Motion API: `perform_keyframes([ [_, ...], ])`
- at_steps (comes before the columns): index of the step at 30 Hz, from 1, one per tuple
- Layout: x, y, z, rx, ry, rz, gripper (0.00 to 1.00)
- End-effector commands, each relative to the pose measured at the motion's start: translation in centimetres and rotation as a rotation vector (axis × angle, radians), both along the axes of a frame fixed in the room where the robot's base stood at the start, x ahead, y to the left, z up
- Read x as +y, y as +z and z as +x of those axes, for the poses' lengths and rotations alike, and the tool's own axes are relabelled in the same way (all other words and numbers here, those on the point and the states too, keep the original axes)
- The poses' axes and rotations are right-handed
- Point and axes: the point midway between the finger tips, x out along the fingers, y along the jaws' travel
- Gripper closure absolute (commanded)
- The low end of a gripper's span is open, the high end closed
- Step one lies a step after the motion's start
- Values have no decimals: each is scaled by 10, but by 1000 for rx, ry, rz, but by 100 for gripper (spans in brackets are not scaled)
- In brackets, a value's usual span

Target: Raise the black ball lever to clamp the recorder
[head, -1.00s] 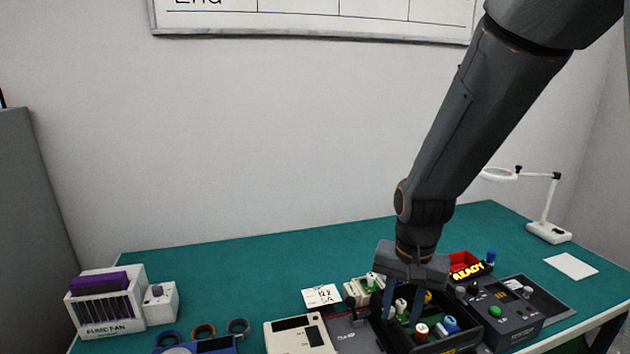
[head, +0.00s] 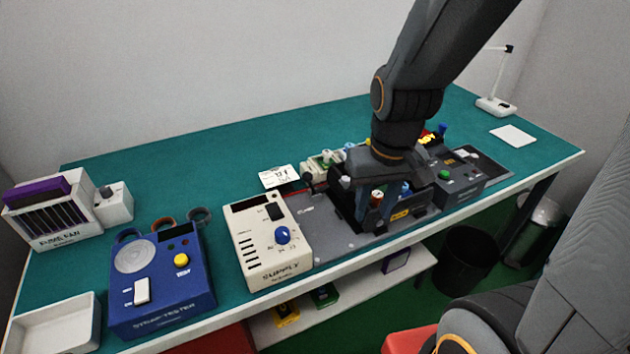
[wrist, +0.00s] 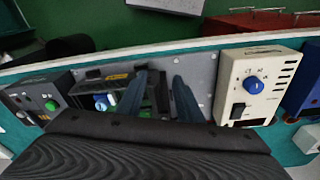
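The black ball lever (head: 308,178) stands at the back left of a grey fixture plate (head: 333,240), just right of the cream supply box. I cannot see it in the wrist view. A black open-topped unit (head: 402,216) with a yellow label sits on the plate, with colored parts inside; I cannot tell whether it is the recorder. It also shows in the wrist view (wrist: 90,74). My gripper (wrist: 160,98) points down over the plate, right of the lever in the head view. The arm hides part of the unit.
The cream supply box (head: 268,250) with a blue knob stands left of the plate, and a blue tester (head: 160,280) further left. A dark box with a green button (head: 447,175) is at right. The teal bench (head: 240,135) is clear behind.

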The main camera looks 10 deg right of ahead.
Motion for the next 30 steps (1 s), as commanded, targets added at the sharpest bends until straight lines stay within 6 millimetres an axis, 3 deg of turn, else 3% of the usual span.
perform_keyframes([
  [11,0,0,0,0,0,0,67],
  [13,0,0,0,0,1,0,60],
  [17,3,2,7,-1,72,-7,60],
  [20,9,6,21,-1,228,-23,60],
  [30,43,27,84,-12,1016,-101,60],
])
